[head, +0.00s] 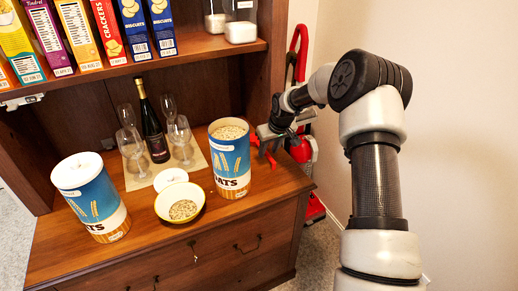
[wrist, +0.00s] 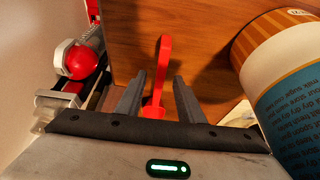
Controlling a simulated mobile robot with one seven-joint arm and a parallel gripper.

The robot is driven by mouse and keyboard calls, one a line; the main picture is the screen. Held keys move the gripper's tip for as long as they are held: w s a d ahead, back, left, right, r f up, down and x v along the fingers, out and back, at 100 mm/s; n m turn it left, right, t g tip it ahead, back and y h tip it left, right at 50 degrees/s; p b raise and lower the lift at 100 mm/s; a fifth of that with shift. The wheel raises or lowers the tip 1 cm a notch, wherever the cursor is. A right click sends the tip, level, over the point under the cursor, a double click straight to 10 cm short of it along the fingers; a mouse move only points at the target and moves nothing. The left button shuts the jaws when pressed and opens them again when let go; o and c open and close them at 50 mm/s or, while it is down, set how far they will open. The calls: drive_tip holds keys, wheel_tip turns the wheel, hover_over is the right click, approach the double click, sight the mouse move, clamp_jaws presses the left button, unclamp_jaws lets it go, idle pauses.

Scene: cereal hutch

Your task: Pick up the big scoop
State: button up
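The big scoop appears to be the red utensil (wrist: 164,62) lying on the wooden counter near its right end. In the head view only a bit of red (head: 270,158) shows below my gripper (head: 268,140). In the wrist view my gripper (wrist: 158,98) is open. Its two dark fingers stand on either side of the red piece, with a visible gap on both sides. The near end of the red piece lies between the fingers. The rest of the scoop's shape is hard to make out.
An open oats canister (head: 230,160) stands close to the left of my gripper. A bowl with oats (head: 180,204), a white lid (head: 171,178), wine glasses, a dark bottle (head: 152,125) and a lidded canister (head: 92,200) stand farther left. A red vacuum (head: 303,150) is beyond the counter's right edge.

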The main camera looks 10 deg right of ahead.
drive_tip(key=shift+x, duration=0.75)
clamp_jaws()
